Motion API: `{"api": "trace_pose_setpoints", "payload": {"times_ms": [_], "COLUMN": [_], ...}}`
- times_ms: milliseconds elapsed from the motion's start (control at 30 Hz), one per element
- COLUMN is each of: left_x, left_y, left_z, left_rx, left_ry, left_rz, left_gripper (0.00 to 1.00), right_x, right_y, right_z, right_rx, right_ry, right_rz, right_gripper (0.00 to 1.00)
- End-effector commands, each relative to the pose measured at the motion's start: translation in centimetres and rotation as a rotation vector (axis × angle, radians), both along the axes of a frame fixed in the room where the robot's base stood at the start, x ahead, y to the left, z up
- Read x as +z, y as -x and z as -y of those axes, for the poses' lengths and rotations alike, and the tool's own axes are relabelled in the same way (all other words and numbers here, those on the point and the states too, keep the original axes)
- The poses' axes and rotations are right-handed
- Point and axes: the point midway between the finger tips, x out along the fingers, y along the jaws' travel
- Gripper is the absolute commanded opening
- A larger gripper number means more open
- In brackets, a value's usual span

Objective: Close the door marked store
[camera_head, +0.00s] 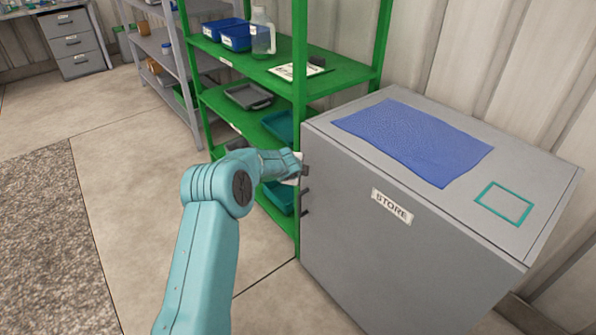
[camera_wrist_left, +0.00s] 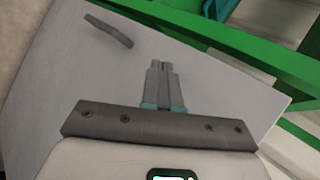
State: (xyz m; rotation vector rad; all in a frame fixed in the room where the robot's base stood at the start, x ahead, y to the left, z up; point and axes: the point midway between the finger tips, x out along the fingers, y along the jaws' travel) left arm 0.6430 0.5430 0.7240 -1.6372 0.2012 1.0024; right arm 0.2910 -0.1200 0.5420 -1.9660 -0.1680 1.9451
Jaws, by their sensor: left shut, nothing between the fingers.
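The grey door (camera_head: 375,255) carries the STORE label (camera_head: 392,206) and is the front face of a grey cabinet (camera_head: 548,178). In the head view it looks flush with the cabinet, with no clear gap along the top edge. A dark handle (camera_head: 305,202) sits near its left edge; a dark bar handle (camera_wrist_left: 108,30) also shows on the grey panel in the left wrist view. My left gripper (camera_head: 303,172) is at the door's left edge, just above the handle. Its fingers (camera_wrist_left: 163,72) are shut and empty, close to the panel; contact cannot be told. My right gripper is out of view.
A green shelf rack (camera_head: 302,60) with trays stands directly left of the cabinet, close to my left gripper. A blue mat (camera_head: 412,142) and a teal square outline (camera_head: 503,203) are on the cabinet top. The floor (camera_head: 130,190) at left is clear.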

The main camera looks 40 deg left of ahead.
Motion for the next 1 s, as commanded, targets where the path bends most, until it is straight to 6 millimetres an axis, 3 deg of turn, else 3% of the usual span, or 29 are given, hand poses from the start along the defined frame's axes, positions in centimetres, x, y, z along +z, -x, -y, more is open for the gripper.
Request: {"api": "trace_pose_setpoints", "payload": {"times_ms": [300, 533, 867, 967, 1000], "left_x": [4.3, 6.5, 6.6, 5.2, 4.2], "left_y": [3.9, 6.3, 7.0, 6.8, 6.8], "left_z": [-0.8, -1.1, -0.9, 1.5, 3.3], "left_rx": [0.004, 0.003, 0.003, 0.004, 0.009], "left_ry": [-0.002, 0.0, 0.009, 0.087, 0.145], "left_rz": [0.001, 0.001, -0.002, -0.004, -0.009], "left_gripper": [0.0, 0.0, 0.0, 0.0, 0.0], "right_x": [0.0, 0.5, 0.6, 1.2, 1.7], "right_y": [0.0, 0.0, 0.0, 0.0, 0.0], "right_z": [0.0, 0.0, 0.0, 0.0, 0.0], "right_rx": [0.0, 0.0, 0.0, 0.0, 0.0], "right_ry": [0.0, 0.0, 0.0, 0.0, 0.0], "right_rz": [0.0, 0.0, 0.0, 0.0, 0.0], "right_gripper": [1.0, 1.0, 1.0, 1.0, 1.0]}}
